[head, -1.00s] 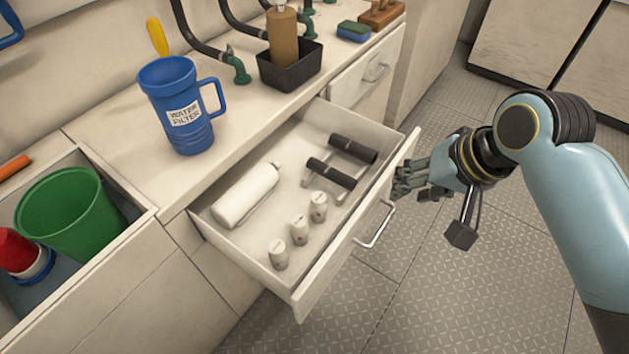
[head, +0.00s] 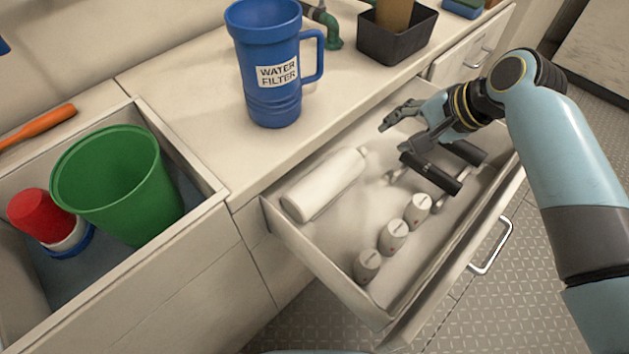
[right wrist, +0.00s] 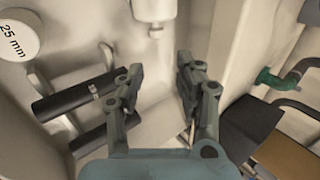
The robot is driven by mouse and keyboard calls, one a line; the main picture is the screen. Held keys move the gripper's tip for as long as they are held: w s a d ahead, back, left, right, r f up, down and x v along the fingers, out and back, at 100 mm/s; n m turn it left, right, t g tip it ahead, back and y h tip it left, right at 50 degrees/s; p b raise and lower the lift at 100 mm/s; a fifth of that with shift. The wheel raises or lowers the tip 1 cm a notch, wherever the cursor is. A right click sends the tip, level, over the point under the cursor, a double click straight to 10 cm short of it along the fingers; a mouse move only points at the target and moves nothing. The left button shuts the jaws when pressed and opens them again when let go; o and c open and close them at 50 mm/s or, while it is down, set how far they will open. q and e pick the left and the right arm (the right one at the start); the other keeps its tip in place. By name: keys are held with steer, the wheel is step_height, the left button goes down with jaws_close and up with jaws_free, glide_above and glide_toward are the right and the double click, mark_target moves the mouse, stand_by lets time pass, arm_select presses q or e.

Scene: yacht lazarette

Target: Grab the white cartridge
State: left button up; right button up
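The white cartridge (head: 324,184) lies on its side in the open drawer, along the side nearest the counter. Its capped narrow end points toward my right gripper. In the right wrist view the cartridge (right wrist: 154,10) shows at the top, beyond the fingertips. My right gripper (head: 392,134) is open and empty above the far part of the drawer, apart from the cartridge. Its two fingers also show spread in the right wrist view (right wrist: 158,80). My left gripper is not in view.
Black-handled tools (head: 431,173) and several small white cylinders (head: 393,237) lie in the drawer (head: 328,270). A blue water filter jug (head: 270,65) stands on the counter. A black bin (head: 397,38) stands behind. The left drawer holds a green bucket (head: 118,185).

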mark_target(365, 150)
steer(key=b+x, duration=0.3)
steer(key=x, duration=0.4)
steer(key=shift+f, duration=0.45)
steer(key=b+x, duration=0.2)
steer(key=x, duration=0.2)
steer(key=shift+w+a+f, duration=0.1)
steer(key=shift+f, duration=0.1)
jaws_close()
